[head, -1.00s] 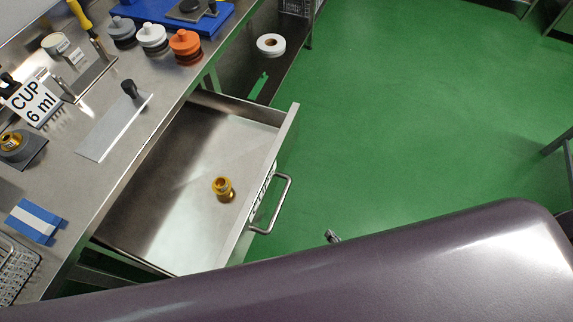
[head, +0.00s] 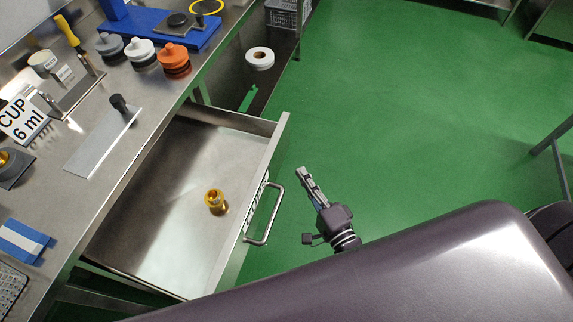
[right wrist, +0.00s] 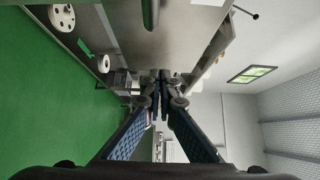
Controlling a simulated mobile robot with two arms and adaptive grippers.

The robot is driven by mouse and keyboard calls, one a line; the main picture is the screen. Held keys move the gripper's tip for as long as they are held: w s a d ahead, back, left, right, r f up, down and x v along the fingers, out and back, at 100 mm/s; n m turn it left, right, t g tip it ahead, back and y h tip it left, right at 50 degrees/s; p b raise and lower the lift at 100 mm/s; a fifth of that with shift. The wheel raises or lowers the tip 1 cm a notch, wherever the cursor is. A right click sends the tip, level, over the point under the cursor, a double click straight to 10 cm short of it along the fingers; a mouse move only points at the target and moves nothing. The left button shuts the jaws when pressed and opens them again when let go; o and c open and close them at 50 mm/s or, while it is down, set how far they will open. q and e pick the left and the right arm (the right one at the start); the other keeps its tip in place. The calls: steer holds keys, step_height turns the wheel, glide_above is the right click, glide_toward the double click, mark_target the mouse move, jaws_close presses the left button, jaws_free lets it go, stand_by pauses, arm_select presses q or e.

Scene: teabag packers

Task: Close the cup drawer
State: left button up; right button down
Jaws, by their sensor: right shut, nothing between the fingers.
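The cup drawer (head: 165,185) is pulled out from under the steel bench. A gold cup (head: 215,201) stands inside it near the front. The drawer's bar handle (head: 275,215) is on its outer front face. My right gripper (head: 304,173) is outside the drawer, to the right of the handle and apart from it in the head view. Its fingers are together and empty. In the right wrist view the closed fingertips (right wrist: 160,76) show below a grey metal panel (right wrist: 190,40), apparently the drawer front. My left gripper is not in view.
The bench top (head: 55,190) holds a "CUP 6 ml" sign (head: 22,118), grey, white and orange knobbed pieces, and a blue-and-white packet (head: 22,240). A white roll (head: 260,58) sits on a lower shelf beyond the drawer. Green floor (head: 420,110) right of the drawer is clear.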

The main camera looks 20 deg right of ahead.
mark_target(280, 157)
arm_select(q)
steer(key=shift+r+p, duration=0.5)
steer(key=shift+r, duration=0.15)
arm_select(e)
steer(key=shift+w+a, duration=0.9)
steer(key=shift+w, duration=0.15)
steer(key=shift+w+a, duration=0.85)
steer(key=shift+w, duration=0.2)
